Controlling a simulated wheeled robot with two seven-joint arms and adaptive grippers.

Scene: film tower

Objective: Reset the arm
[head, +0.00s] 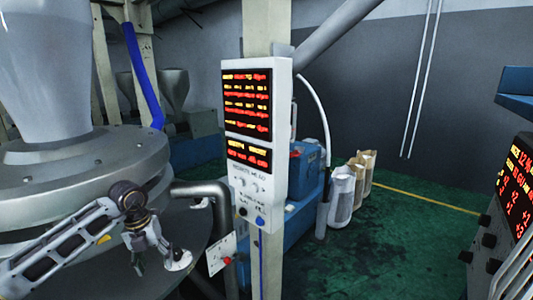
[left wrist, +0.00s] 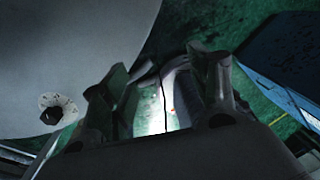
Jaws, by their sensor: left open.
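My left arm comes in from the lower left in the head view, beside the large round grey machine (head: 60,190). My left gripper (head: 152,258) hangs pointing down at its end, beside a white dial with a dark knob (head: 183,264). Whether it touches anything there, I cannot tell. In the left wrist view, the two fingers of the left gripper (left wrist: 165,92) are apart, with nothing held between them. The dial (left wrist: 66,103) lies left of the fingers in that view. My right gripper is not in view.
A control box with red and yellow displays (head: 247,145) is on a post right of the gripper. A bent pipe (head: 205,188) and small switch box (head: 221,254) are close by. Another display panel (head: 518,185) stands at the right edge. Green floor (head: 400,235) between is clear.

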